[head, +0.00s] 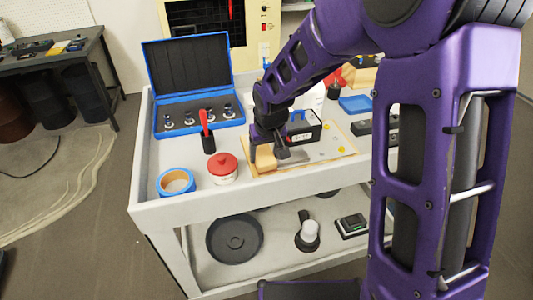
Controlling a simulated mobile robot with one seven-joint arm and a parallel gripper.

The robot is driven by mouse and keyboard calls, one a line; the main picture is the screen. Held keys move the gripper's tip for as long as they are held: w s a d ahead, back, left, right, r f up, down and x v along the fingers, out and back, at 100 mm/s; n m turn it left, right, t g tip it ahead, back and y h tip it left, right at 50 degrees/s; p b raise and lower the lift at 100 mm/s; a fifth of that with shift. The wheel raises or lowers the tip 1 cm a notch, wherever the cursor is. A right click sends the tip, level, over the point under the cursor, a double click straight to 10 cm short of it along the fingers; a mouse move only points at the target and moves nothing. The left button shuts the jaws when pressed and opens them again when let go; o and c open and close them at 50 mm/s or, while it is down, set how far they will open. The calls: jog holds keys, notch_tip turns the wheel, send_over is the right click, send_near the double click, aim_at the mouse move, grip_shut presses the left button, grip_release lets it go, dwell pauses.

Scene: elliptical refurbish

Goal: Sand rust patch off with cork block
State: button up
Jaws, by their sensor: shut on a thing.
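My gripper (268,149) is shut on a tan cork block (265,160) at the front left of a wooden board (340,153) on the cart top. A grey metal piece (296,158) lies on the board just right of the block. The block seems low over the board's left end, but I cannot tell whether it touches the metal. No rust patch can be made out; the gripper and block may cover it. My purple arm hides much of the cart's right side.
On the white cart (150,185), an open blue case (195,85) holds several small metal parts. A red-lidded jar (223,168), a blue-rimmed container (176,182) and a black cup with a red-handled tool (208,140) stand left of the board. A black box (303,127) sits behind the gripper.

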jog(key=shift+s, duration=0.1)
jog(key=shift+r+p, duration=2.25)
jog(key=shift+r, duration=0.75)
jog(key=shift+r+p, duration=1.1)
jog(key=shift+r, duration=0.45)
